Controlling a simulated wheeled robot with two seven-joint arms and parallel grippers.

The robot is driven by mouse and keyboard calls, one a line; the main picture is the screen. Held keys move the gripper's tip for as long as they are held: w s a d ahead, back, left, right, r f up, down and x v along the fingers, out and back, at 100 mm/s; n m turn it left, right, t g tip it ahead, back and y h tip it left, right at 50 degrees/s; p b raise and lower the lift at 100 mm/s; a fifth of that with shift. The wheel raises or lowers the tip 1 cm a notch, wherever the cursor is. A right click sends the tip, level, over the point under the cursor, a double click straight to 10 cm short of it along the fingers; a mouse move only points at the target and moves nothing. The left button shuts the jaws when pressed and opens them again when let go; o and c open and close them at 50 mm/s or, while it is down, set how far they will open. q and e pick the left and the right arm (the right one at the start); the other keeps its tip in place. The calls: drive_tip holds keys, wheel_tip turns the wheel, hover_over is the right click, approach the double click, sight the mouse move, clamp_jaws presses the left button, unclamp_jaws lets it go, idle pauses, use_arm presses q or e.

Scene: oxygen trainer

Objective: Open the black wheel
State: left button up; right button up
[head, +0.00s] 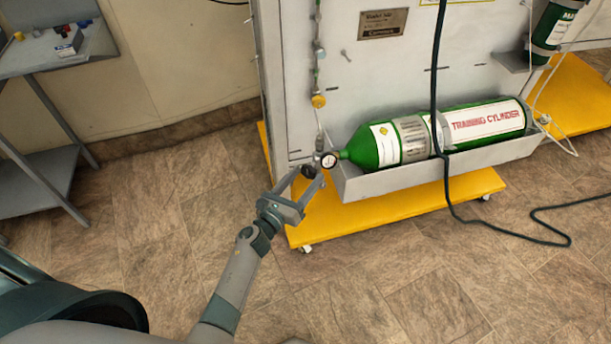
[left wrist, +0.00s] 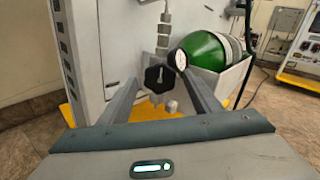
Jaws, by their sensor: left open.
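The black wheel (left wrist: 159,78) is a small dark knob with a light mark on its face, on the valve fitting at the neck of the green cylinder. In the head view the wheel (head: 308,171) is partly hidden by my left gripper. My left gripper (head: 300,181) is open, with its fingers pointing at the valve. In the left wrist view the wheel shows between the two fingers of the gripper (left wrist: 160,90), near their tips. I cannot tell whether the fingers touch it. My right gripper is not in view.
A round gauge (head: 328,160) sits right beside the wheel. The green cylinder (head: 440,130) lies in a grey trough (head: 440,165) above a yellow wheeled base (head: 390,210). A dark hose (head: 436,90) hangs in front of the cylinder. A grey cart (head: 40,180) stands at left. Floor between is clear.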

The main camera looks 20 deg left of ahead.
use_arm(q)
drive_tip(key=shift+w+d, duration=0.1)
drive_tip(key=shift+w, duration=0.3)
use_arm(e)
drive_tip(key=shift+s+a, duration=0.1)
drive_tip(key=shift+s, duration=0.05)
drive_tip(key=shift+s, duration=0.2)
use_arm(q)
drive_tip(key=c, duration=1)
drive_tip(key=shift+c, duration=0.2)
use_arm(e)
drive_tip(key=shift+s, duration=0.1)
